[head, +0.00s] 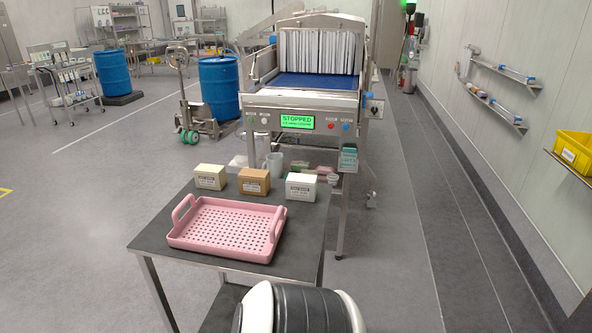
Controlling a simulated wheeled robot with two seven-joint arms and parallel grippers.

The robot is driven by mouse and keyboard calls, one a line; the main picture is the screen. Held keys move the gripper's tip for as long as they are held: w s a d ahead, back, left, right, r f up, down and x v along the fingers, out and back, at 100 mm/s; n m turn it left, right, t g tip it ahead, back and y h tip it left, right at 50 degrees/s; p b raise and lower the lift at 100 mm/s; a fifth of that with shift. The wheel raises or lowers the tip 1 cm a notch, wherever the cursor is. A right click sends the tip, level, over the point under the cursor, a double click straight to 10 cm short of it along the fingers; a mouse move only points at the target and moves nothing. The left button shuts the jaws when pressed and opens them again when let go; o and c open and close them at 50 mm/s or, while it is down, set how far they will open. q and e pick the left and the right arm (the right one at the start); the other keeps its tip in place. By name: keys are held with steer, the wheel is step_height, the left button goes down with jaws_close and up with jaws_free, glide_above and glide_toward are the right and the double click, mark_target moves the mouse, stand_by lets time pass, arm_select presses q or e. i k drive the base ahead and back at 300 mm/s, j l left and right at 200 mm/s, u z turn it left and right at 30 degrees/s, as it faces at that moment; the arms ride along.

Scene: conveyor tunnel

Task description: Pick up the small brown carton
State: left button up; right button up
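The small brown carton (254,182) stands upright near the back edge of the dark table (150,240), with a white label on its front. It is the middle one of three small cartons in a row. A cream carton (210,177) stands to its left and a white carton (301,187) to its right, both with a gap. Neither of my grippers shows in the head view.
A pink perforated tray (228,229) with two raised handles lies empty in front of the cartons. Behind the table stands the conveyor tunnel (312,100), its screen (297,121) reading STOPPED. A blue drum (218,88) stands behind left. Floor is clear on the right.

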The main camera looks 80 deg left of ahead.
mark_target(257, 186)
steer(key=k+l+u, duration=0.1)
steer(key=u, duration=2.85)
